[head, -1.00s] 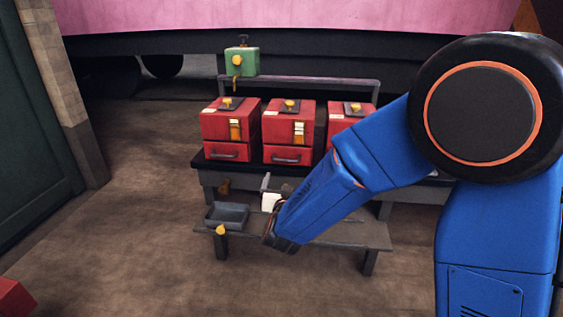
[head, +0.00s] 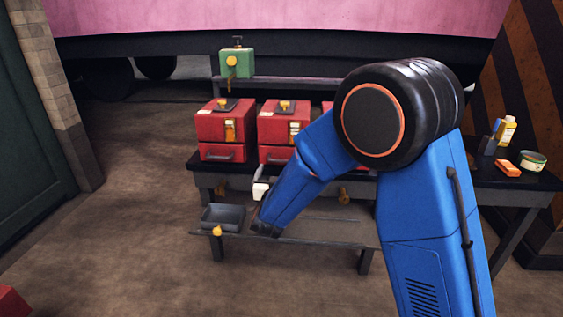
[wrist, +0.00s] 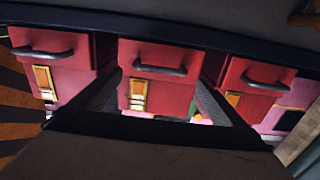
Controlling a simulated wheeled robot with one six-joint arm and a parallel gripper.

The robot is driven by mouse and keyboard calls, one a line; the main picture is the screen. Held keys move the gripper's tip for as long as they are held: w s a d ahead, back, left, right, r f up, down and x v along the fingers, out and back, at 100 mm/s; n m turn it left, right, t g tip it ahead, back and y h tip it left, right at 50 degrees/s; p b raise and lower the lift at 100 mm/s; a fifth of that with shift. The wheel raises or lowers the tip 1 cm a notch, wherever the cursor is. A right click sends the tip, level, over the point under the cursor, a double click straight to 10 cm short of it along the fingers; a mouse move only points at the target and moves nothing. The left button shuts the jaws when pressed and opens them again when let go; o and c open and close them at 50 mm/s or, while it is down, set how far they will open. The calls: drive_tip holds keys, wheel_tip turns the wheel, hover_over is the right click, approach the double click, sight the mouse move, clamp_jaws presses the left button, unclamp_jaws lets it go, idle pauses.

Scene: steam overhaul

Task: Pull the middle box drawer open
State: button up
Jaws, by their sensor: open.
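The middle red box (head: 274,128) stands on the dark bench between two similar boxes. Its lower drawer (head: 273,153) looks shut, and my arm covers part of its right side. The wrist view appears upside down. There the middle drawer's dark bar handle (wrist: 160,71) shows near the top, with a yellow-framed label (wrist: 138,95) below it. My gripper (wrist: 158,84) is open and empty, its dark fingers either side of the middle box in that picture. In the head view my gripper (head: 262,182) is low in front of the bench edge, apart from the handle.
The left red box (head: 223,124) is close by; the right one is mostly hidden by my arm. A low shelf with a grey tray (head: 223,216) lies below. A green box (head: 237,64) stands behind. Bottles and a tin (head: 533,161) stand at right.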

sight(281, 161)
drive_tip(key=w, duration=0.7)
drive_tip(key=shift+w+d, duration=0.15)
drive_tip(key=shift+w, duration=0.15)
